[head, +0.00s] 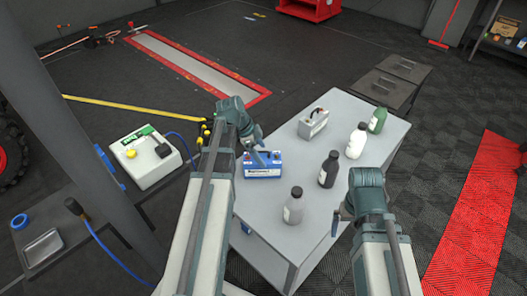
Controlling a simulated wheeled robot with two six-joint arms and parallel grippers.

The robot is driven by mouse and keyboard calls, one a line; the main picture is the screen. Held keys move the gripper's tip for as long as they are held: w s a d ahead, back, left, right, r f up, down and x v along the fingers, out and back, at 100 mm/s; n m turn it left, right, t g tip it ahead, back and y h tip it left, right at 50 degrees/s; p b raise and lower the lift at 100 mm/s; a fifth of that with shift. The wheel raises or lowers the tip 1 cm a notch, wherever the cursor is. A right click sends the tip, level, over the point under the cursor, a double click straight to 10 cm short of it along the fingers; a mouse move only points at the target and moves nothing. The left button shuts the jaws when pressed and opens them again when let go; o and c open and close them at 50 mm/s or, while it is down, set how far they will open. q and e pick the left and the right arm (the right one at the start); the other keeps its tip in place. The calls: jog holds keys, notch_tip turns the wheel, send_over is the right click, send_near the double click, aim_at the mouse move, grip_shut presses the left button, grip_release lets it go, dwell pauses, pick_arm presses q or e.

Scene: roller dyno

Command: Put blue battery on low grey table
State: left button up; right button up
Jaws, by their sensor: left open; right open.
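The blue battery (263,174) stands upright on the left part of the grey table (300,195), near its edge. It has a white label on its front. My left gripper (256,150) is open at the top of the battery, and its fingers hide part of the battery's top. I cannot tell whether they touch it. My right gripper (342,217) is open and empty at the table's right front edge, apart from the bottles.
A dark bottle (328,170), a grey bottle (293,207), a white bottle (356,142), a green bottle (377,120) and a grey battery-like case (313,123) stand on the table. A dark cabinet (395,75) is behind. A white device (145,157) is at left.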

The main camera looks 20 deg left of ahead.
aim_at(265, 159)
pick_arm(q)
jog(key=p+v, duration=0.6)
jog(key=v, duration=0.2)
jog(key=shift+r+p, duration=0.25)
jog(key=shift+p, duration=0.1)
jog(key=shift+f, duration=0.1)
jog(key=b+x, duration=1.1)
jog(key=x, duration=0.1)
jog(key=shift+a, duration=0.1)
